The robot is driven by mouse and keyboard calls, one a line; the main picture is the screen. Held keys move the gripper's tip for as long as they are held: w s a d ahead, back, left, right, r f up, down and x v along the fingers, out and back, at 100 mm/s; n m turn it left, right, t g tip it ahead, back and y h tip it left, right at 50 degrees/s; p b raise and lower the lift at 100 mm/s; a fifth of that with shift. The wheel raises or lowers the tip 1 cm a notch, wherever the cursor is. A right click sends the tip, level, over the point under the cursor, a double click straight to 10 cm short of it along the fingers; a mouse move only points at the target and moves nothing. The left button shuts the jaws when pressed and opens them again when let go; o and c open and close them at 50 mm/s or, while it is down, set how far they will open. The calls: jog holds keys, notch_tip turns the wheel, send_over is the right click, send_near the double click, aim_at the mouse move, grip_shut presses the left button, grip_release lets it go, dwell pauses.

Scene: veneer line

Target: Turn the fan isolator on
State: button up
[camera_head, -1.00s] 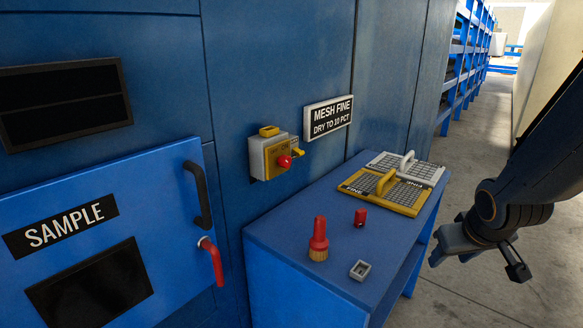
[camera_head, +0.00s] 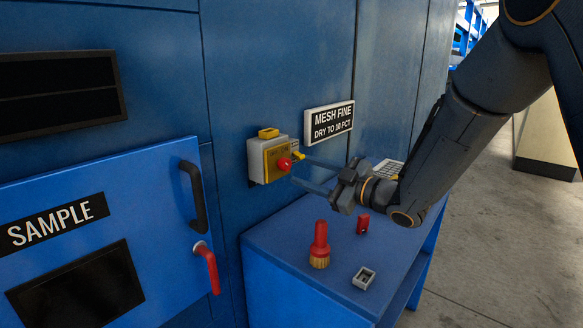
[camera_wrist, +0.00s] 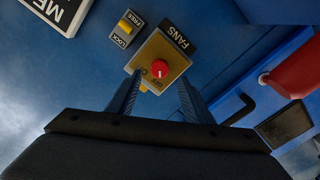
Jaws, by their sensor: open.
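The fan isolator is a grey box (camera_head: 254,161) with a yellow face plate and a red round knob (camera_head: 284,164), mounted on the blue wall. In the wrist view the knob (camera_wrist: 160,68) sits on the yellow plate beside a FANS label (camera_wrist: 176,37). The knob bears a small white mark, and small lettering lies beside it; its setting is hard to read. My gripper (camera_head: 300,172) is open and empty, its fingers pointing at the isolator just in front of the knob. In the wrist view the fingers (camera_wrist: 159,84) straddle the knob's lower side, apparently short of it.
A LOCK/FREE slider (camera_wrist: 128,26) sits beside the isolator. The MESH FINE sign (camera_head: 329,121) is to its right. Below, the blue bench (camera_head: 290,240) holds a red-handled brush (camera_head: 319,246), a red item (camera_head: 363,223) and a small grey part (camera_head: 364,278). The SAMPLE door's red handle (camera_head: 207,267) is left.

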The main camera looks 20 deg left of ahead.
aim_at(288, 165)
jog(key=p+x, duration=0.1)
jog(key=x, duration=0.5)
jog(key=c, duration=1.1)
